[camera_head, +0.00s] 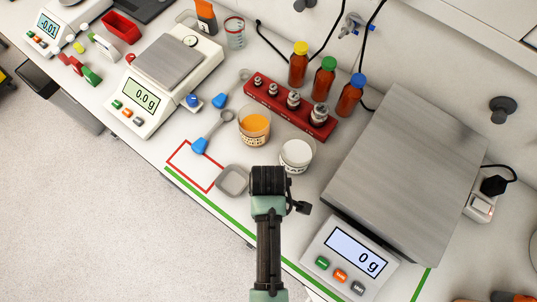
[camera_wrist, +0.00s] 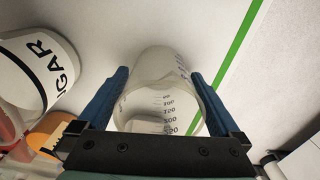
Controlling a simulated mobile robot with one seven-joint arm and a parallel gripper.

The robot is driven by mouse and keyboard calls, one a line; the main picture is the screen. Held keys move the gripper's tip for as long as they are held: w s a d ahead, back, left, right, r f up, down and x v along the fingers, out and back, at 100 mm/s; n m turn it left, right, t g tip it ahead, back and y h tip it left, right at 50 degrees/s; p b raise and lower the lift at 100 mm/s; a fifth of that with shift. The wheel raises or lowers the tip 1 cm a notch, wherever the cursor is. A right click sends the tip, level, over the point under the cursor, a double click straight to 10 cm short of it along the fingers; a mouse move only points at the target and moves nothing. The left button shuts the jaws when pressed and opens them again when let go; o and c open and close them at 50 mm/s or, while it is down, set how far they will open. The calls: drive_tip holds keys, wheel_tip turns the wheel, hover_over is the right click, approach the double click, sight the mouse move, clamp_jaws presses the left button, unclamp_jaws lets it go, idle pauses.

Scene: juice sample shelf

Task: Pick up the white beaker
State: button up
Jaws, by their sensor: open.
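The white beaker (camera_wrist: 160,100), translucent with dark graduation marks, shows in the wrist view between the two blue fingers of my gripper (camera_wrist: 158,74). The fingers stand on either side of its wall, close to it; I cannot tell whether they touch. In the head view my gripper (camera_head: 268,181) is over the table near its front edge, and the beaker is hidden behind it.
A white sugar tub (camera_head: 296,153) stands close by, also in the wrist view (camera_wrist: 38,68). A tub with orange contents (camera_head: 254,125), a grey dish (camera_head: 232,180), a large scale (camera_head: 405,165) and a red weight block (camera_head: 288,106) are around. A green line (camera_head: 222,214) runs along the front.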

drive_tip(key=c, duration=1.2)
